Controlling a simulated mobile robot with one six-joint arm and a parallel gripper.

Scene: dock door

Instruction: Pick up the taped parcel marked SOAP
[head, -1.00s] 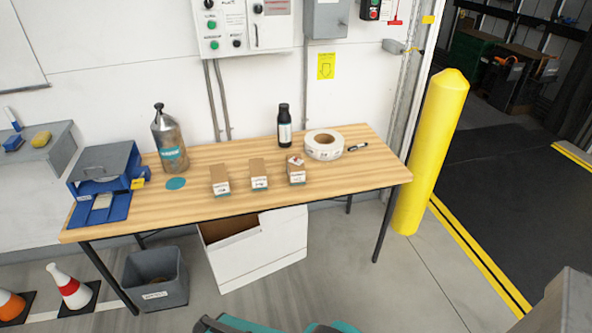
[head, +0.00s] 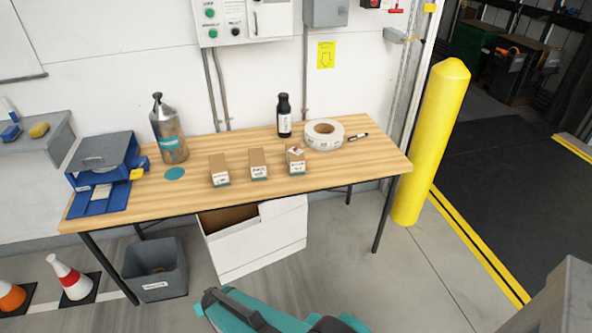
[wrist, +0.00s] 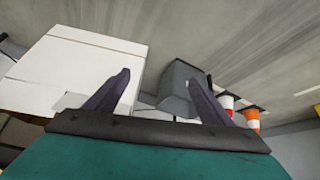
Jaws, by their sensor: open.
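Three small brown parcels with white labels stand in a row on the wooden table (head: 330,178): a left parcel (head: 219,171), a middle parcel (head: 258,164) and a right parcel (head: 295,160). The labels are too small to read, so I cannot tell which is marked SOAP. The right parcel has a white and red patch on its top. My gripper (wrist: 160,95) shows two dark fingers spread apart with nothing between them. It is away from the parcels, and the wrist view shows the floor area instead. My teal arm shows low in the head view.
Below are a white carton (head: 262,246), a grey bin (head: 156,270) and cones. A yellow bollard (head: 431,145) stands right.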

